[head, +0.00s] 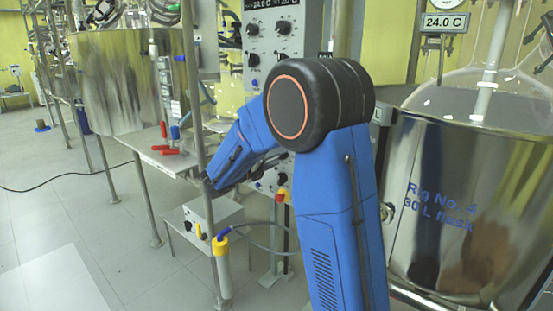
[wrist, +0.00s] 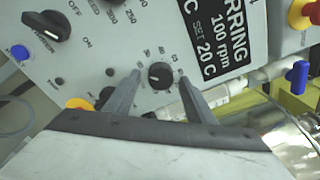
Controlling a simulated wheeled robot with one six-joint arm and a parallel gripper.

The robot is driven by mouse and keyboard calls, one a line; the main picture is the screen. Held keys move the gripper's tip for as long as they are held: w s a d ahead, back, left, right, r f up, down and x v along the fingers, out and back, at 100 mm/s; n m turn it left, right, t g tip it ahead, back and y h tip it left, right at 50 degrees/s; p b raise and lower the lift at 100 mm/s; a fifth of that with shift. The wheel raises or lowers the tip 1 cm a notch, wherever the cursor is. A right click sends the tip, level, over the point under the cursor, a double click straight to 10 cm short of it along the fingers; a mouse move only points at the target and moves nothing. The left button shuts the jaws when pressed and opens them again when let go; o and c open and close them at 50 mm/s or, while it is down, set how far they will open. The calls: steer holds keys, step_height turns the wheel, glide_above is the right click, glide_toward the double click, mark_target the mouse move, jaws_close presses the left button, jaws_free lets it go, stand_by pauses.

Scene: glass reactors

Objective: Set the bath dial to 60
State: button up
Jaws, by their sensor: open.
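In the wrist view, a small round black dial (wrist: 160,75) with numbers around it sits on a grey control panel (wrist: 110,50). I take it to be the bath dial; a light mark shows on it, but I cannot read its setting. My gripper (wrist: 158,77) is open, with one finger on each side of the dial. I cannot tell whether the fingers touch it. The panel shows "SET 20 C" and "STIRRING 100 rpm". In the head view, my blue arm hides part of the scene, and my gripper's fingers cannot be made out.
A large black ON/OFF knob (wrist: 47,27) is at the panel's upper left in the wrist view. A red-and-yellow button (wrist: 304,13) and blue tap handle (wrist: 297,77) are at right. In the head view, a steel vessel (head: 430,215) stands at right and a steel tank (head: 130,90) at left.

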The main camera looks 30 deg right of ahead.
steer(key=shift+c, duration=0.6)
steer(key=c, duration=0.9)
